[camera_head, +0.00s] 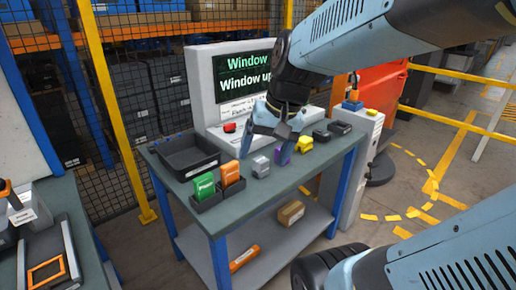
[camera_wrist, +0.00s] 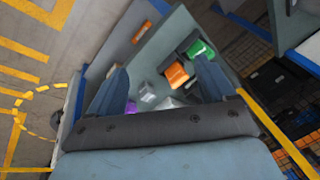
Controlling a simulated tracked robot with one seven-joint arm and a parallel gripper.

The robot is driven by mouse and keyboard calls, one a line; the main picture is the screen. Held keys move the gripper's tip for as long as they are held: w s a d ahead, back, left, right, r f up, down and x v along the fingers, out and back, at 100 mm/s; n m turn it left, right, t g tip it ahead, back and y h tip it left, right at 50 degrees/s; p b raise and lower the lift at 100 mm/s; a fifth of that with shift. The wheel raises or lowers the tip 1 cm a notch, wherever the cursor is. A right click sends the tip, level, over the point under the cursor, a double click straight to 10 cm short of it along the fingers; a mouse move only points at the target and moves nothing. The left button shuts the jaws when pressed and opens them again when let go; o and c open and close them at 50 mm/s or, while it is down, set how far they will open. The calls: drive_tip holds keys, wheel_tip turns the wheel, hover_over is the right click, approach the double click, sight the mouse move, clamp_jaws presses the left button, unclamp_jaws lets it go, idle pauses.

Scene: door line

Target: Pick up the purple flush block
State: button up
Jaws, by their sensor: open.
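The purple flush block (camera_head: 286,154) stands on the workbench, partly hidden behind my gripper in the head view. In the wrist view the purple block (camera_wrist: 131,106) shows just inside the left finger, partly covered by my gripper's body. My gripper (camera_head: 266,148) is open and points down over the bench. In the wrist view its two fingers stand wide apart with my gripper (camera_wrist: 161,82) empty between them. Whether a finger touches the block cannot be told.
A grey block (camera_head: 261,166) is left of the purple one; yellow (camera_head: 305,144) and dark blocks (camera_head: 339,127) are to the right. Green (camera_head: 204,186) and orange (camera_head: 230,173) blocks stand in dark holders. A black tray (camera_head: 187,155) and a monitor (camera_head: 233,85) are behind.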

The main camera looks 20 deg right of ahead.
drive_tip(key=w+d+f+m+t+y, duration=0.1)
drive_tip(key=w+d+f+m+y, duration=0.2)
drive_tip(key=w+f+m+y, duration=0.3)
drive_tip(key=w+d+f+m+t+y, duration=0.1)
drive_tip(key=w+d+f+m+y, duration=0.25)
drive_tip(key=w+m, duration=0.4)
drive_tip(key=w+d+f+m+t+h, duration=0.3)
drive_tip(key=d+f+m+t, duration=0.4)
drive_tip(key=d, duration=0.3)
drive_tip(key=w+d+f+m+t+h, duration=0.3)
drive_tip(key=d+f+m+t, duration=0.3)
drive_tip(key=d+m, duration=0.4)
drive_tip(key=shift+n+g+y, duration=0.25)
drive_tip(key=shift+n+g, duration=0.15)
drive_tip(key=shift+n, duration=0.35)
drive_tip(key=x, duration=0.8)
drive_tip(key=shift+w+d+f, duration=0.3)
drive_tip(key=shift+d+f, duration=0.05)
drive_tip(key=shift+a+x, duration=0.15)
drive_tip(key=shift+x, duration=1.15)
drive_tip(key=shift+a+x, duration=0.2)
drive_tip(key=shift+x, duration=1.05)
drive_tip(key=shift+s, duration=0.1)
drive_tip(key=c, duration=1.2)
drive_tip(key=shift+r, duration=0.1)
